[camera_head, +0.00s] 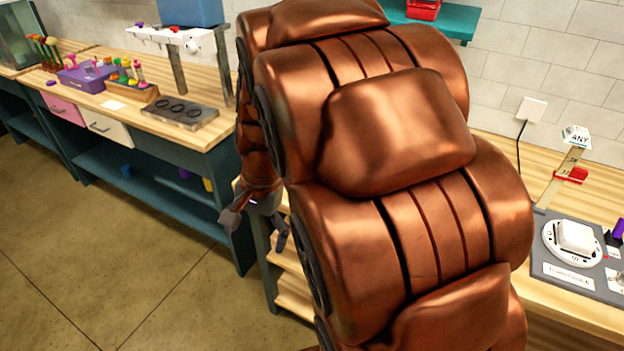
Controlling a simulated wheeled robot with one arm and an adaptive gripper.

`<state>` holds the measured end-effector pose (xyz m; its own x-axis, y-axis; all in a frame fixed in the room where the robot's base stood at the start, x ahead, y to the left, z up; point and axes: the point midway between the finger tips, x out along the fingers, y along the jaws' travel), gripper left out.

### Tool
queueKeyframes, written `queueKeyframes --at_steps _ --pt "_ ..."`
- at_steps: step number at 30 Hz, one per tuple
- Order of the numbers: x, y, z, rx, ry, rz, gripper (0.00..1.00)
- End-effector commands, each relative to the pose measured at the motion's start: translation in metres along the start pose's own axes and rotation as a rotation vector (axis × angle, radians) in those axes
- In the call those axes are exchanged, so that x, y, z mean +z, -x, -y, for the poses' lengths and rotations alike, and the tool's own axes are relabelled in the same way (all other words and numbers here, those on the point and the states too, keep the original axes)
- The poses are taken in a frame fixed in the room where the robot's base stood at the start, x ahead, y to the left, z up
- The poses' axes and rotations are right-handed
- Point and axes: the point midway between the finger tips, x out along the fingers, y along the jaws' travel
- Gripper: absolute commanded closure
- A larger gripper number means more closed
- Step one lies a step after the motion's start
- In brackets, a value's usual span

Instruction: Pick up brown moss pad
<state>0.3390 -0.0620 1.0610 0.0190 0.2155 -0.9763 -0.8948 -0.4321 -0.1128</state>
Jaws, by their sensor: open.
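My gripper (254,233) is open and hangs beside the front of the left workbench, near its right end. Its two fingers are spread apart with nothing seen between them. I cannot make out a brown moss pad in this view. My large copper-coloured arm fills the middle and hides much of the scene behind it.
The left workbench (185,137) holds a purple box (85,77), a wooden rack (130,95) and a dark tray with round holes (180,112). A grey panel with a white dial (573,243) sits on the right counter. The floor (110,240) at left is clear.

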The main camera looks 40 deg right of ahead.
Motion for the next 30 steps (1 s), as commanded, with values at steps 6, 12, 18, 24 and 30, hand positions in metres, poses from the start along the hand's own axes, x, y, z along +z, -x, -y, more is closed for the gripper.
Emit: queueKeyframes --at_steps 6,12,18,24,30 --pt "-0.092 0.004 0.019 -0.129 -0.485 0.009 0.06" --pt "-0.183 0.006 0.016 -0.254 -0.909 0.034 0.06" --pt "-0.271 0.008 -0.008 -0.387 -1.299 0.078 0.06" --pt "-0.329 0.009 -0.034 -0.483 -1.556 0.126 0.06" --pt "-0.349 0.006 -0.044 -0.517 -1.650 0.151 0.06"
